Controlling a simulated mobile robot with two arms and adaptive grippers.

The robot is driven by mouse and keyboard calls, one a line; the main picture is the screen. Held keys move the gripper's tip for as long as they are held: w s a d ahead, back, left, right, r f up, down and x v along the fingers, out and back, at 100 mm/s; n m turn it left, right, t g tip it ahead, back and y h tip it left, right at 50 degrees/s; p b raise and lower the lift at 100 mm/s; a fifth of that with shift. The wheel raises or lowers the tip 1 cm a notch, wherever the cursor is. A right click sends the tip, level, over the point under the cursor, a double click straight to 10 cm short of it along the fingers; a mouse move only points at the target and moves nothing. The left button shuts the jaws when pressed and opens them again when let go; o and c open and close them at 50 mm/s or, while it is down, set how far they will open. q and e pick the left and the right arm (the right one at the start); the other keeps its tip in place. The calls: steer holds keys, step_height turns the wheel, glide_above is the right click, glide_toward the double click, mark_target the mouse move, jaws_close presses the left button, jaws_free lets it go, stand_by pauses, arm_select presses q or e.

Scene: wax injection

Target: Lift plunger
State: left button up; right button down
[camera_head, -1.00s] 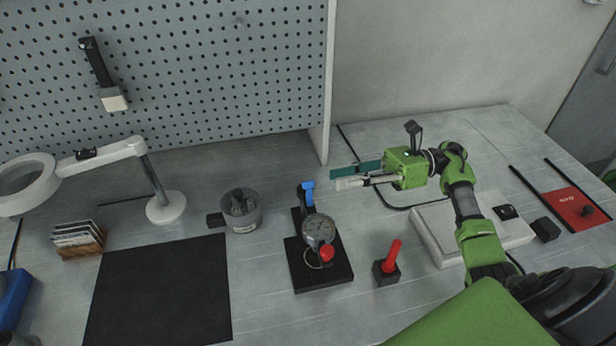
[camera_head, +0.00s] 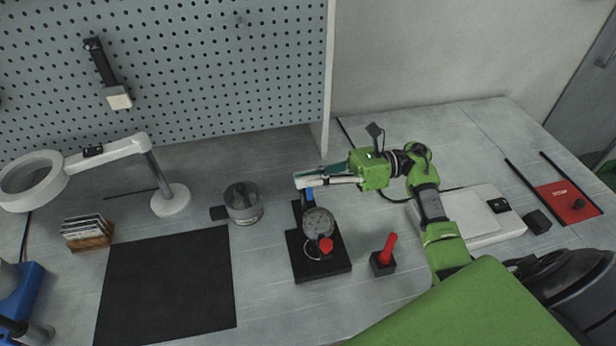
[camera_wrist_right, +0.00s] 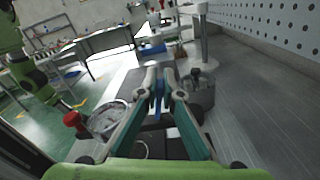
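A dial gauge (camera_head: 319,223) with a round face stands on a black base (camera_head: 338,268) in the middle of the bench. Its blue lever (camera_head: 309,194) is at the top back of the stand. My right gripper (camera_head: 300,180) is at that lever, coming in from the right. In the right wrist view the blue lever (camera_wrist_right: 158,88) lies between the two fingertips, with little gap; I cannot tell whether they press on it. The dial gauge (camera_wrist_right: 107,118) shows left of the fingers there. My left gripper is not in view.
A red-handled block (camera_head: 383,262) stands right of the gauge, and a round grey pot (camera_head: 243,203) stands left. A black mat (camera_head: 165,290), a magnifier lamp (camera_head: 170,198) and a card holder (camera_head: 88,235) are further left. A white flat device (camera_head: 485,217) lies on the right.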

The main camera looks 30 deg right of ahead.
steer(key=shift+w+d+f+m+b, duration=0.1)
steer(key=shift+w+f+m+b, duration=0.25)
steer(key=shift+b, duration=1.05)
steer(key=shift+d+f+m+b, duration=0.15)
steer(key=shift+m+b, duration=0.3)
steer(key=shift+b, duration=0.9)
steer(key=shift+w+m+b, duration=0.2)
steer(key=shift+m+b, duration=0.2)
steer(key=shift+m, duration=0.1)
steer(key=shift+w+m, duration=0.35)
steer(key=shift+m, duration=0.75)
steer(key=c, duration=2.2)
jaws_free()
steer(key=shift+d, duration=0.1)
steer(key=v, duration=1.2)
